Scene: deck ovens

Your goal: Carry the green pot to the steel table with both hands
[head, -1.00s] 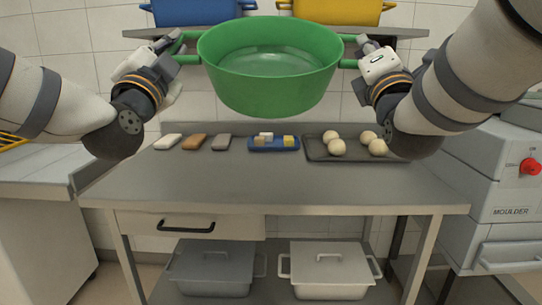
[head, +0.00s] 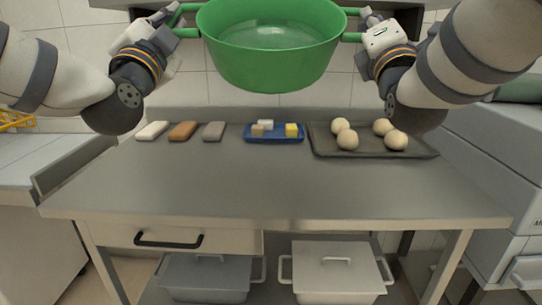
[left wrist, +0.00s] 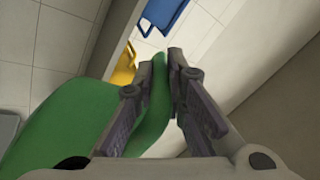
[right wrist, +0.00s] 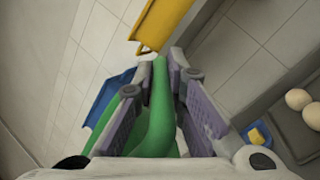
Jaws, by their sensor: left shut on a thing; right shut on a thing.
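The green pot (head: 268,62) is held up in the air between my two grippers, upright, above the back part of the steel table (head: 270,185). My left gripper (head: 176,22) is shut on the pot's left handle; in the left wrist view the green handle (left wrist: 157,100) lies between the fingers. My right gripper (head: 362,27) is shut on the right handle; the right wrist view shows that handle (right wrist: 161,105) between the fingers. The pot looks empty; its bottom is clear of the table.
Along the table's back lie three small bars (head: 183,131), a blue tray (head: 273,139) with small blocks, and a dark tray (head: 375,153) with dough balls. The table's front is bare. Lidded bins (head: 337,268) stand below; grey machines are at right.

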